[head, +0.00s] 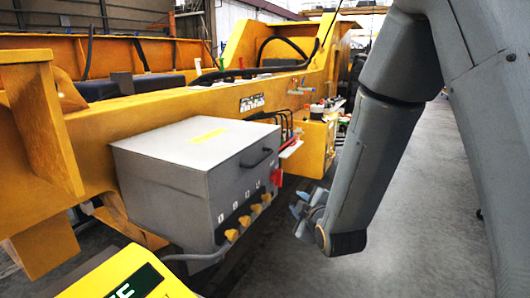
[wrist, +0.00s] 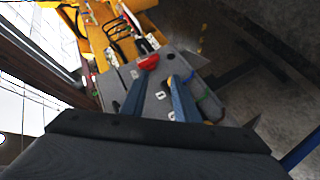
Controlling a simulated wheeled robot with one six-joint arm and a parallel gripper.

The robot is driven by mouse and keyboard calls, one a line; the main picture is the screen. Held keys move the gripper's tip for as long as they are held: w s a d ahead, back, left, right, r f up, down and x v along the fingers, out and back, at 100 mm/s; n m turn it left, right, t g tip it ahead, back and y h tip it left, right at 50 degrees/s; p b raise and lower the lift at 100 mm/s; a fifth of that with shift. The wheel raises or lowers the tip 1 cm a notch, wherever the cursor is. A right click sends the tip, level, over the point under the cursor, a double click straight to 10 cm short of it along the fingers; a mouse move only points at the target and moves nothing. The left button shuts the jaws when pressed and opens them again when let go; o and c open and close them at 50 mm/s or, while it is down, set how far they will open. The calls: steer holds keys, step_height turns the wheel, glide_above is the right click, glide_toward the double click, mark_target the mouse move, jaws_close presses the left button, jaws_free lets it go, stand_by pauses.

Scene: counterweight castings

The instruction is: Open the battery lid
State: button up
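The grey battery box (head: 165,195) is mounted on the side of the yellow machine, left of centre in the head view. Its flat lid (head: 165,145) is shut and has a yellow label on top. A black handle (head: 257,159) is on the upper front face. My gripper (head: 298,203) is right of the box, apart from it, at about the height of the lower front face. In the wrist view, its two blue fingers (wrist: 156,84) are spread with nothing between them. The box's front face (wrist: 157,93) lies beyond them; I cannot make out the handle there.
A red switch (head: 277,177) sits at the box's front right edge and also shows in the wrist view (wrist: 149,62). Several orange-yellow plugs (head: 244,221) stick out low on the front. The yellow frame (head: 150,108) is behind. The concrete floor (head: 430,200) at right is clear.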

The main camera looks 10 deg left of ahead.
steer(key=s+a+r+n+t+y+p, duration=0.1)
steer(key=a+r+n+t+y+p, duration=0.25)
steer(key=a+r+n, duration=0.4)
steer(key=w+a+r+m+p, duration=0.1)
steer(key=w+a+r+p, duration=0.1)
steer(key=w, duration=0.4)
steer(key=shift+w+a+r+m, duration=0.25)
steer(key=shift+a+r+m, duration=0.1)
steer(key=shift+a, duration=0.2)
steer(key=shift+t, duration=0.25)
jaws_close()
